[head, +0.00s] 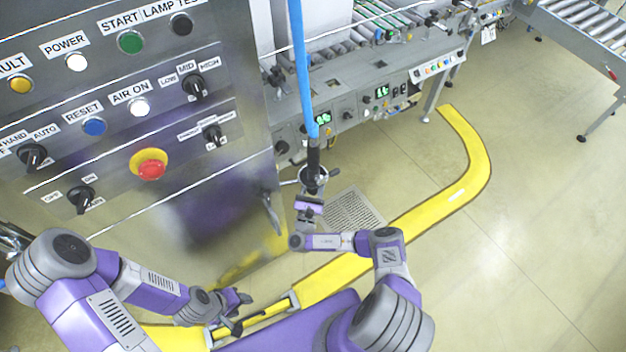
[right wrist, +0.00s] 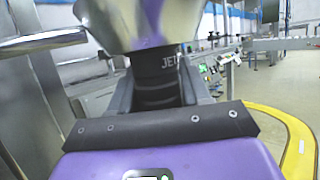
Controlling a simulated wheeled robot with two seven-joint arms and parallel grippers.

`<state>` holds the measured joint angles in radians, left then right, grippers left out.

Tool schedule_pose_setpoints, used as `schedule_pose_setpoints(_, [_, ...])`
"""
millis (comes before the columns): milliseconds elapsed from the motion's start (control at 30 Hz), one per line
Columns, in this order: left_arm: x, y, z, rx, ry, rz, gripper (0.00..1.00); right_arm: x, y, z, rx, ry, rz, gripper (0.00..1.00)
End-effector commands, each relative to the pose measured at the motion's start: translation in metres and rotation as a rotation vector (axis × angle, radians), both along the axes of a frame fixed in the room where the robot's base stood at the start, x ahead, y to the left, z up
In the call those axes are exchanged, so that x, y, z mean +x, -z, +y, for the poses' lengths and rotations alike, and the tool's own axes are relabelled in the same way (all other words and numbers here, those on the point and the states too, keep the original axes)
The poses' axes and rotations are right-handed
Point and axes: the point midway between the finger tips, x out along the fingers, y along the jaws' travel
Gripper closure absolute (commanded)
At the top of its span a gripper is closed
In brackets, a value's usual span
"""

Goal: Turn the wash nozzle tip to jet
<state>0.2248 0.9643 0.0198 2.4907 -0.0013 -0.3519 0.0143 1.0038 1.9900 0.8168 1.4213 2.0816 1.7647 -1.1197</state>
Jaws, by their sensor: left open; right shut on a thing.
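The wash nozzle (head: 313,158) hangs upright and black at the lower end of a blue hose (head: 301,60). A silver bell-shaped part (head: 322,174) shows lower on it, and again large in the right wrist view (right wrist: 140,20). Below the bell is the black nozzle tip (right wrist: 160,72), marked "JET" on its right side; its lower part is partly hidden by my fingers. My right gripper (right wrist: 160,95) is shut on this tip, one finger on each side. My left gripper (head: 240,309) is open and empty, low and to the left, apart from the nozzle.
A steel control panel (head: 110,175) with labelled buttons and knobs stands at the left, near the nozzle. A roller conveyor line (head: 365,85) runs behind. A floor grate (head: 353,212) and a yellow floor line (head: 425,215) lie below.

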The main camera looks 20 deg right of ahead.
Motion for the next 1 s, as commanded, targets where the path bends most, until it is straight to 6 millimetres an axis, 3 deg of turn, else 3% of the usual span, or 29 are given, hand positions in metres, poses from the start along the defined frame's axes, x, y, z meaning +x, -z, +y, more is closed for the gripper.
schedule_pose_setpoints(400, [0.0,0.0054,0.0,0.0,0.0,0.0,0.52,-0.0022,0.0015,-0.0019,0.002,0.18,0.001,0.83])
schedule_pose_setpoints(933, [0.0,0.0057,0.0,0.0,0.0,0.0,0.52,-0.0022,0.0008,-0.0022,0.003,0.2,0.0,0.83])
schedule_pose_setpoints(967, [0.0,0.0057,0.0,0.0,0.0,0.0,0.52,-0.0022,0.0008,-0.0022,0.003,0.2,0.0,0.5])
schedule_pose_setpoints(1000, [0.0,0.0057,0.0,0.0,0.0,0.0,0.52,-0.0022,0.0007,-0.0021,0.003,0.199,0.0,0.44])
